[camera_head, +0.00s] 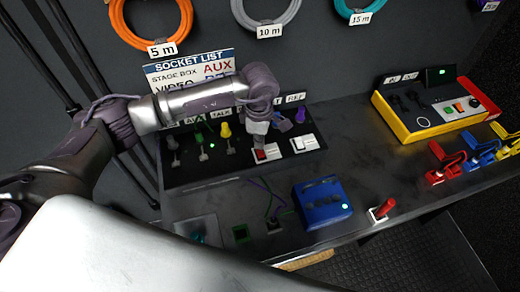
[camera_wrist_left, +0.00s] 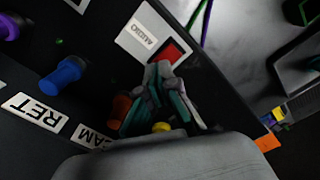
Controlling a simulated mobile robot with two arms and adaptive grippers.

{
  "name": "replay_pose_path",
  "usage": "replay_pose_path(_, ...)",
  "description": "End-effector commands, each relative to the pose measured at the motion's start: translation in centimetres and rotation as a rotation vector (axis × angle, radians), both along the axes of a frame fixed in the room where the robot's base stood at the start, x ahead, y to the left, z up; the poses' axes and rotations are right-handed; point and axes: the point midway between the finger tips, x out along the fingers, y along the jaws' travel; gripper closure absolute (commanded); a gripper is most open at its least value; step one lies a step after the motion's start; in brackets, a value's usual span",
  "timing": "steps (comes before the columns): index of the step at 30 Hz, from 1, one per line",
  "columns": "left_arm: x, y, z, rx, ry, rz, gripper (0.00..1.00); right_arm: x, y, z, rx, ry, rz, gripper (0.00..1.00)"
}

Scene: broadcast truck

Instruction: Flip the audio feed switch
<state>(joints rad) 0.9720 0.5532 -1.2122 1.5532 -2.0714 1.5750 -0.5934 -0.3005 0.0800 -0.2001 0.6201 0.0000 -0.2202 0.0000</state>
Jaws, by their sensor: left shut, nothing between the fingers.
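The audio feed switch (camera_head: 267,152) is a rocker with a red face in a white plate, on the dark panel in the head view. In the left wrist view the switch (camera_wrist_left: 168,52) shows its red rocker beside a white label reading AUDIO. My left gripper (camera_head: 258,139) points down at the panel just behind the switch. In the left wrist view its closed fingertips (camera_wrist_left: 158,68) are next to the red rocker's edge, with nothing between them. I cannot tell whether they touch it. My right gripper is not in view.
A second switch with a white rocker (camera_head: 304,143) sits to the right. Small coloured toggles and knobs line the panel, including a yellow knob (camera_head: 225,129). A blue box (camera_head: 322,204) and a red lever (camera_head: 383,208) stand in front. A yellow-edged console (camera_head: 434,108) is at right.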

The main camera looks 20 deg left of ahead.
Motion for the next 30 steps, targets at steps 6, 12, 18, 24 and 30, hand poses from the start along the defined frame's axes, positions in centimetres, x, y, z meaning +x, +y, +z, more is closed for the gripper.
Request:
replay_pose_path(6, 0.0, 0.0, 2.1, 0.0, 0.0, 0.0, 1.0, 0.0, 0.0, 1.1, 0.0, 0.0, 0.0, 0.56)
replay_pose_path(12, 0.0, 0.0, 3.7, 0.0, -0.001, 0.0, 1.0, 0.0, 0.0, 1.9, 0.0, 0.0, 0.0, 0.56)
replay_pose_path(18, 0.0, 0.0, 5.3, 0.0, 0.0, -0.001, 1.0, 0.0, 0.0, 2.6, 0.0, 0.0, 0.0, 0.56)
replay_pose_path(24, 0.0, 0.0, 5.8, 0.0, 0.001, 0.0, 1.0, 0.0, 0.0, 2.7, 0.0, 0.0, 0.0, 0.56)
replay_pose_path(30, 0.0, 0.0, 5.7, 0.0, 0.001, 0.0, 1.0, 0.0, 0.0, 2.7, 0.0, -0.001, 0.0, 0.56)
